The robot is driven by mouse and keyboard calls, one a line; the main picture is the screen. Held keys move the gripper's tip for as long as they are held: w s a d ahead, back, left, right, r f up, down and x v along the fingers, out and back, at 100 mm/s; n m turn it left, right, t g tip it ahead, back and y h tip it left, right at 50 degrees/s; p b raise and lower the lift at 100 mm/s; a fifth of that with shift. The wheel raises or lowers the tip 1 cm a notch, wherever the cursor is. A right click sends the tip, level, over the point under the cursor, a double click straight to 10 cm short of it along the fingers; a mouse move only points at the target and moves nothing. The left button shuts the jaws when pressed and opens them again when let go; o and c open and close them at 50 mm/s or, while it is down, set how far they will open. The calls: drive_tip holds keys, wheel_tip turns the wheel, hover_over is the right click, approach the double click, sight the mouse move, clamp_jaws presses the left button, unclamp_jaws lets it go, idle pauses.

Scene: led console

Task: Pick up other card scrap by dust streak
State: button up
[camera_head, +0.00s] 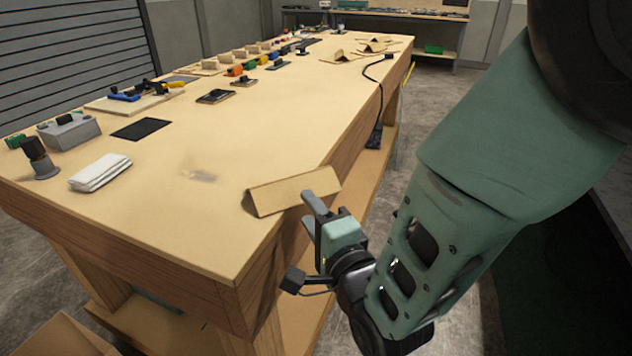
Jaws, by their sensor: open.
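A folded tan card scrap (282,193) lies near the right edge of the wooden workbench (222,130). A faint grey dust streak (200,175) is on the bench top to the left of this scrap. Other tan card scraps (345,56) lie at the far right end of the bench. My gripper (309,208) is open and empty, at the bench's right edge beside the near card scrap. Its fingers overlap the scrap's right part in the picture, and I cannot tell whether they touch it.
A folded white cloth (100,172), a dark knob (38,158) and a grey box (70,131) stand at the left. A black pad (141,129) and several small parts sit further back. A black cable (380,90) hangs over the right edge. The bench around the streak is clear.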

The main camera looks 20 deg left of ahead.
sight(294, 180)
drive_tip(key=shift+b+x, duration=0.9)
drive_tip(key=shift+x, duration=0.7)
clamp_jaws()
drive_tip(key=shift+r+p, duration=0.6)
drive_tip(key=shift+r, duration=0.65)
drive_tip(key=shift+s+f, duration=0.1)
drive_tip(key=shift+f, duration=0.05)
drive_tip(key=shift+d, duration=0.15)
